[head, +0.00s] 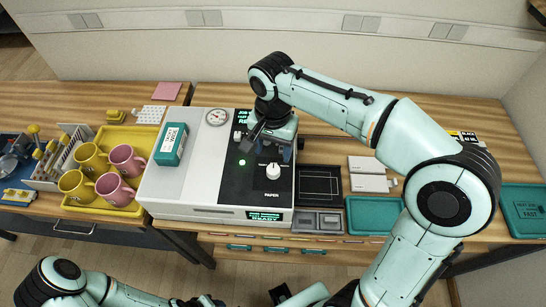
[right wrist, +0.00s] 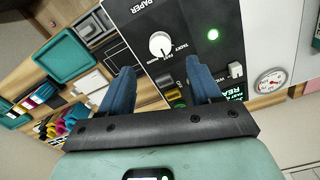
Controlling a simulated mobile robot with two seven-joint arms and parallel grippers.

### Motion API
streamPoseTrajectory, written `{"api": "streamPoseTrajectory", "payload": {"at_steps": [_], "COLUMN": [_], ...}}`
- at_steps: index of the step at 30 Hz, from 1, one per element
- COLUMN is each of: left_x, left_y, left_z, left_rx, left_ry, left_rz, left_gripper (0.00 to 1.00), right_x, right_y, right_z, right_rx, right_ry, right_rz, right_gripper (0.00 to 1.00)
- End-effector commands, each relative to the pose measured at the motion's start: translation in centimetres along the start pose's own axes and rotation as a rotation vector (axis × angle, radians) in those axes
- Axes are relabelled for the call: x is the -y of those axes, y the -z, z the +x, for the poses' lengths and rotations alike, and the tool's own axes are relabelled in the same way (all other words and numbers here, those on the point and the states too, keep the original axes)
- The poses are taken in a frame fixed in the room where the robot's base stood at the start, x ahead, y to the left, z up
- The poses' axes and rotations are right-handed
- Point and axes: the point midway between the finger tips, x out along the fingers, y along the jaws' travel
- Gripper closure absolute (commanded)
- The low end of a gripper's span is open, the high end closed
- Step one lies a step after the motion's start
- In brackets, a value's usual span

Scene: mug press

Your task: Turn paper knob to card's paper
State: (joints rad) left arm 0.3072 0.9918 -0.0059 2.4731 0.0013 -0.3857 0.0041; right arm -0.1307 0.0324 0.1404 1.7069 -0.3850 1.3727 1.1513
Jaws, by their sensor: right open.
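The paper knob (head: 272,171) is a white dial on the press's black panel, with "PAPER" printed beside it. It shows larger in the right wrist view (right wrist: 160,44), with small labels around its lower side; I cannot tell which label it points at. My right gripper (right wrist: 158,88) is open and empty, its two blue fingers apart, below the knob in that picture. In the head view the gripper hangs over the panel, just behind the knob and apart from it. A black card with yellow print (head: 468,137) lies at the right, partly hidden by my arm.
The white press (head: 165,190) carries a teal box (head: 171,144), a gauge (head: 216,117) and lit green displays. A yellow tray (head: 92,205) with yellow and pink mugs stands left. A teal tray (head: 372,216) and white boxes (head: 367,183) lie right.

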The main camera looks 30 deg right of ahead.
Motion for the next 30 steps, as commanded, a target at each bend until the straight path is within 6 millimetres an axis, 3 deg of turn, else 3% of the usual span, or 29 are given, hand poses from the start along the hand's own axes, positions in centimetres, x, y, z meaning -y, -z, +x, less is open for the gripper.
{"api": "streamPoseTrajectory", "payload": {"at_steps": [3,9,30], "left_x": [-0.3,-0.6,-0.6], "left_y": [0.3,0.5,0.5], "left_z": [-0.7,-1.1,-1.1], "left_rx": [-0.005,-0.008,-0.008], "left_ry": [-0.002,-0.003,-0.003], "left_rz": [0.002,0.003,0.003], "left_gripper": [0.57,0.57,0.57], "right_x": [0.1,0.1,0.0], "right_y": [0.0,0.0,0.0], "right_z": [-2.5,-4.3,-4.5], "right_rx": [-0.002,-0.001,0.000], "right_ry": [0.004,0.001,0.000], "right_rz": [-0.001,0.000,0.000], "right_gripper": [0.37,0.37,0.37]}}
